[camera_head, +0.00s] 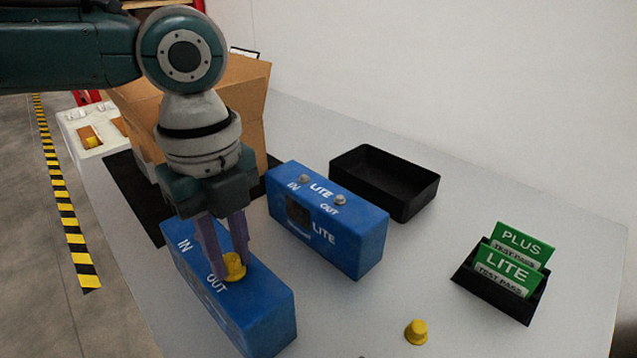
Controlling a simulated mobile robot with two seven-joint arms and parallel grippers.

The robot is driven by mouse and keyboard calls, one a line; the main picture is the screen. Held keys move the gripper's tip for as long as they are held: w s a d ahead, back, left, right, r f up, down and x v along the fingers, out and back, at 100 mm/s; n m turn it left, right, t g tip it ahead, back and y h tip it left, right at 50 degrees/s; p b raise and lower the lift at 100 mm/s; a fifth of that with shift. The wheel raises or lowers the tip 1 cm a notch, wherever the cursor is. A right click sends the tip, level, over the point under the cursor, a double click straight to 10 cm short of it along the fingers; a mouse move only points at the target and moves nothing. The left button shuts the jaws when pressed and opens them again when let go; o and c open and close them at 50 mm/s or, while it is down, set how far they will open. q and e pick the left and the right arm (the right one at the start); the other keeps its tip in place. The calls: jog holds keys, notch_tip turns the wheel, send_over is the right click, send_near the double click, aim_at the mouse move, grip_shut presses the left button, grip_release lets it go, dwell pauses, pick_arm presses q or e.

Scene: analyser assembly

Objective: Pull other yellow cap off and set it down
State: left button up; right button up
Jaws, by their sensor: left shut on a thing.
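A blue analyser box (262,312) marked IN and OUT stands at the front left of the table. A yellow cap (235,267) is on its top by the OUT mark. My left gripper (228,270) points down from above, its fingers shut on this cap. I cannot tell whether the cap is still seated on its port. Another yellow cap (416,332) lies loose on the table at the front right. My right gripper is out of view.
A second blue box (345,240) marked LITE, with two bare metal ports, stands behind. A black empty tray (415,202), a black holder (503,298) with green PLUS and LITE cards, a cardboard box (255,95) and a white tray (77,124) stand around. The table's right middle is clear.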

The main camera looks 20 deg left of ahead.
aim_at(230, 258)
pick_arm(q)
grip_shut()
jog(key=shift+r+p, duration=0.5)
jog(key=shift+p, duration=0.15)
notch_tip(230, 258, up, 7)
jog(key=p, duration=0.8)
dwell(0.6)
jog(key=shift+f, duration=0.1)
